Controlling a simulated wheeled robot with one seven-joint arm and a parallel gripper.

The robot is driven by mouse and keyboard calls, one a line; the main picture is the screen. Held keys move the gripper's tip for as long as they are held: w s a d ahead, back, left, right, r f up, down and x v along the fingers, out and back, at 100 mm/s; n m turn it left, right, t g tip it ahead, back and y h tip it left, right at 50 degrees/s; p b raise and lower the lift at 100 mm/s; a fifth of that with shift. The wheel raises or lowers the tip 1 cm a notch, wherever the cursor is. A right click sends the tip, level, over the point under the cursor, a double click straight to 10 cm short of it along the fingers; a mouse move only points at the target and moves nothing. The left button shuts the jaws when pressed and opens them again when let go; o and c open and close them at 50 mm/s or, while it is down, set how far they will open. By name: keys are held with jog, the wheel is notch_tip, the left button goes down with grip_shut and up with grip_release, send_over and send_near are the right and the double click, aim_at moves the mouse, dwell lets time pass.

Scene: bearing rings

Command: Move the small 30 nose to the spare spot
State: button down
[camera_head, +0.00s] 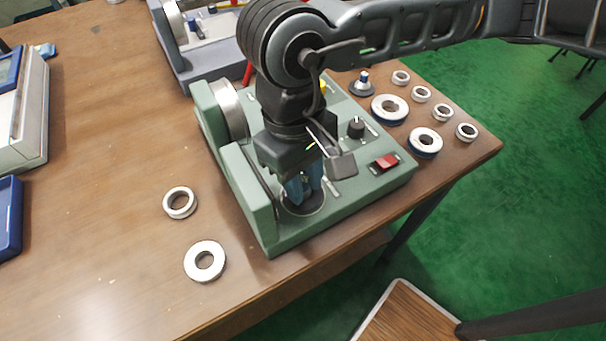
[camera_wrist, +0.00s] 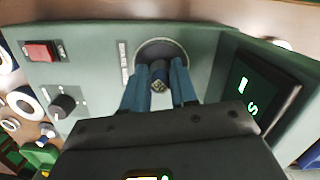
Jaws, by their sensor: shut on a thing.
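My gripper (camera_head: 304,188) points down over the front of the green machine, with its blue fingers at a round dark seat (camera_wrist: 150,46). In the wrist view the fingers are shut on a small nose (camera_wrist: 158,84), a dark metallic piece. Most of it is hidden between the fingers, and I cannot read a size on it. I cannot tell whether it touches the seat. Another nose-like piece with a blue and silver top stands on a dark round base (camera_head: 362,86) behind the machine. I cannot tell which place is the spare spot.
The green machine (camera_head: 345,205) has a red switch (camera_head: 386,161), a black knob (camera_head: 355,128) and an upright housing at left. Two rings (camera_head: 205,262) lie on the table to its left; several more (camera_head: 424,142) lie at right. A grey machine (camera_head: 205,70) stands behind. The left-middle table is clear.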

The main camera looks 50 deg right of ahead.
jog(key=shift+f+b, duration=0.25)
jog(key=shift+b, duration=0.3)
jog(key=c, duration=0.8)
grip_release()
jog(key=shift+r, duration=0.15)
jog(key=shift+w+r, duration=0.15)
jog(key=shift+r, duration=1.1)
jog(key=shift+w+r, duration=0.2)
jog(key=shift+r, duration=1.1)
jog(key=shift+w+r, duration=0.15)
jog(key=shift+r, duration=1.1)
